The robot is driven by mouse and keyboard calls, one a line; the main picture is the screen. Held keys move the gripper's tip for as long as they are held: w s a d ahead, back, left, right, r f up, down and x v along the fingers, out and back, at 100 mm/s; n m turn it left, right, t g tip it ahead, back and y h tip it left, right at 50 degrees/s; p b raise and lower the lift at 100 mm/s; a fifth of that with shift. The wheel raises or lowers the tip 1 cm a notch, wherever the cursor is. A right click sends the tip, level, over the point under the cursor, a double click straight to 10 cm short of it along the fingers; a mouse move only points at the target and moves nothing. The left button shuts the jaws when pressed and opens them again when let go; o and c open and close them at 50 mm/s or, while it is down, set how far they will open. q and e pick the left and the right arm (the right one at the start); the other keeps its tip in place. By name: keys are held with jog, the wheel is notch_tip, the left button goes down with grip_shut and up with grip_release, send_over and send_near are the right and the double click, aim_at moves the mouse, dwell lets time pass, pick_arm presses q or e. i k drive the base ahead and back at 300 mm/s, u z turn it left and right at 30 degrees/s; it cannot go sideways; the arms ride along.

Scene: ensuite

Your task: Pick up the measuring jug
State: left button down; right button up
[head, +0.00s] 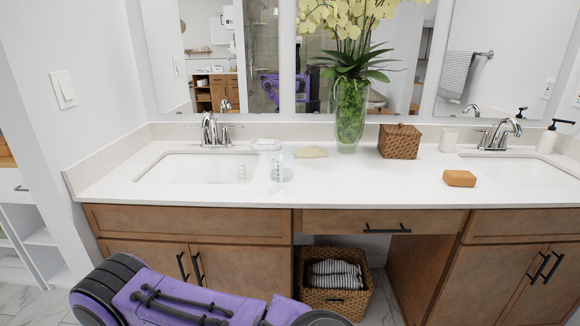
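A clear, see-through measuring jug (281,167) stands on the white countertop, just right of the left sink, in the head view. Its outline is faint against the white counter, so its handle and markings are hard to make out. A purple part of my own body shows at the bottom left, well below and in front of the counter. Neither of my grippers can be seen in this view.
The left sink (200,168) and its faucet (210,130) lie left of the jug. A pale soap dish (311,152), a glass vase (351,115), a wicker box (400,141) and an orange-brown block (459,178) stand to the right. The counter front near the jug is clear.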

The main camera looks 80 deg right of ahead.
aim_at(282, 157)
jog(key=z, duration=0.75)
jog(key=i, duration=0.75)
jog(key=z, duration=0.9)
